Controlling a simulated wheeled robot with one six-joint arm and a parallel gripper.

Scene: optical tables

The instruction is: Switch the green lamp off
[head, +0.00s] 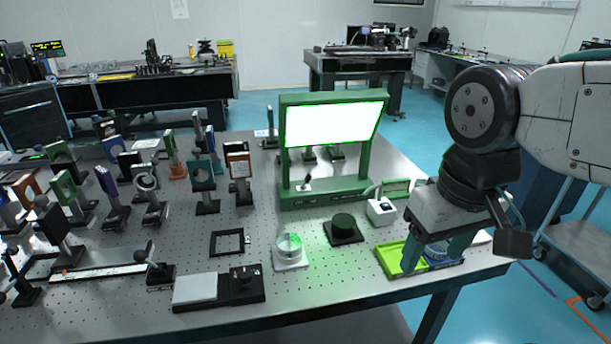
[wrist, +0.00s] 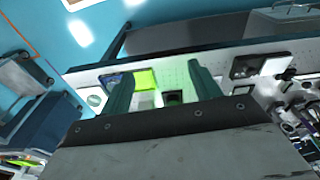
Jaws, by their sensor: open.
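The green lamp (head: 284,150) stands on the optical table (head: 235,290), a green frame around a bright white panel that is lit. A small toggle switch (head: 306,183) sits on the left part of its green base. My gripper (head: 438,252) is over the table's front right corner, pointing down, to the right of the lamp and nearer the front. Its two green fingers are apart with nothing held between them, as the wrist view (wrist: 162,88) also shows. I cannot make out the lamp or its switch in the wrist view.
Below my gripper lies a yellow-green tray (head: 392,259) with a blue part beside it. A dark round block (head: 343,228), a glass dish (head: 289,248) and a white box (head: 381,210) stand between the lamp and the front edge. Several mounted optics crowd the left.

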